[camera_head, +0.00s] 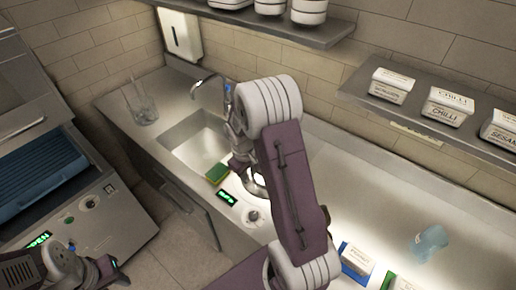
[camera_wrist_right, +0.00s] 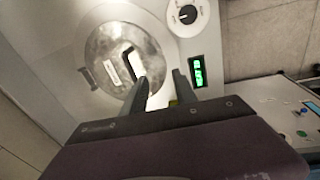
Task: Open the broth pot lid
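In the right wrist view a round metal lid (camera_wrist_right: 100,47) covers the broth pot set in the counter. A bright elongated handle or slot shows on the lid, with a small pale label beside it. My right gripper (camera_wrist_right: 160,84) is open, its two fingers apart with nothing seen between them. One fingertip overlaps the lid's lower right edge in the picture; I cannot tell if it touches. In the head view the right gripper (camera_head: 240,163) hangs over the pot, which my arm mostly hides. My left gripper (camera_head: 100,268) is at the lower left, its opening unclear.
A knob (camera_wrist_right: 186,14) and a green display (camera_wrist_right: 198,70) sit beside the lid. In the head view a sponge (camera_head: 217,173) lies by the sink (camera_head: 200,140). A glass (camera_head: 143,108) stands at the left. A shelf with containers (camera_head: 391,86) overhangs the right counter.

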